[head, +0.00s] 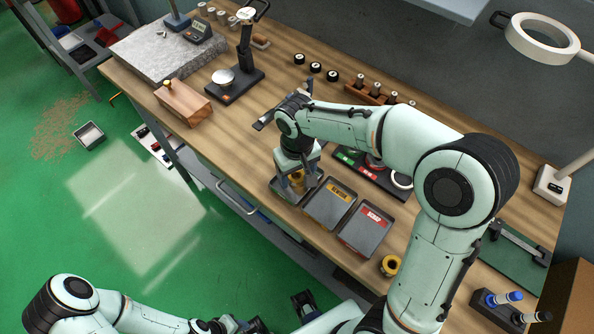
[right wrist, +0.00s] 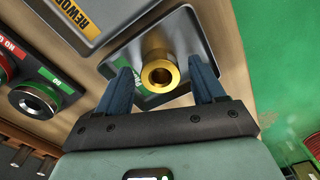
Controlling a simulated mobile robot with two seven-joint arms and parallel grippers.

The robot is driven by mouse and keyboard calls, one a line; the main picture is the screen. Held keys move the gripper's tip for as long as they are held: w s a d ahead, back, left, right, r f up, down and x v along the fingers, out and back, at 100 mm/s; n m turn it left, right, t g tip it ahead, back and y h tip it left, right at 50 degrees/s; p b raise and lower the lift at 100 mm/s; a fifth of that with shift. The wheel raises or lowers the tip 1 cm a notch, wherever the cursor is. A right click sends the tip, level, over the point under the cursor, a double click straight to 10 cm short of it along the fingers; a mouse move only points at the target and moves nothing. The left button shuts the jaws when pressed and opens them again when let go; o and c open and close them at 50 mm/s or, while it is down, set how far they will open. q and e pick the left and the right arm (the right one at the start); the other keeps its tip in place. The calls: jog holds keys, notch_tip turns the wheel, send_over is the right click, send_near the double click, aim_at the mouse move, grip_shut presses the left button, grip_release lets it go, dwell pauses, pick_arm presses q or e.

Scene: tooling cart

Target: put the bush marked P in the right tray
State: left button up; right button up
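A brass bush (right wrist: 160,72) with a flanged, hollow end is between the blue fingers of my right gripper (right wrist: 162,88) in the right wrist view. A small gap shows on each side, so the fingers look open around it. In the head view my right gripper (head: 298,178) points down over the leftmost grey tray (head: 281,190), with the brass bush (head: 296,180) partly hidden by it. The middle tray (head: 328,209) has a yellow REWORK label. The right tray (head: 362,235) has a red SCRAP label and looks empty. No P mark is readable. My left gripper (head: 238,325) is at the bottom edge, fingers unclear.
A gauge block with green and red labels (head: 345,157) lies behind the trays. Bare bench shows left of the trays.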

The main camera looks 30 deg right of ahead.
jog(key=shift+r, duration=0.2)
pick_arm(q)
jog(key=shift+w+r+p, duration=0.3)
jog(key=shift+r+p, duration=0.25)
jog(key=shift+r, duration=0.05)
jog(key=shift+w+r+p, duration=0.3)
jog(key=shift+r+p, duration=0.2)
jog(key=shift+r, duration=0.05)
pick_arm(e)
notch_tip(320, 180, up, 12)
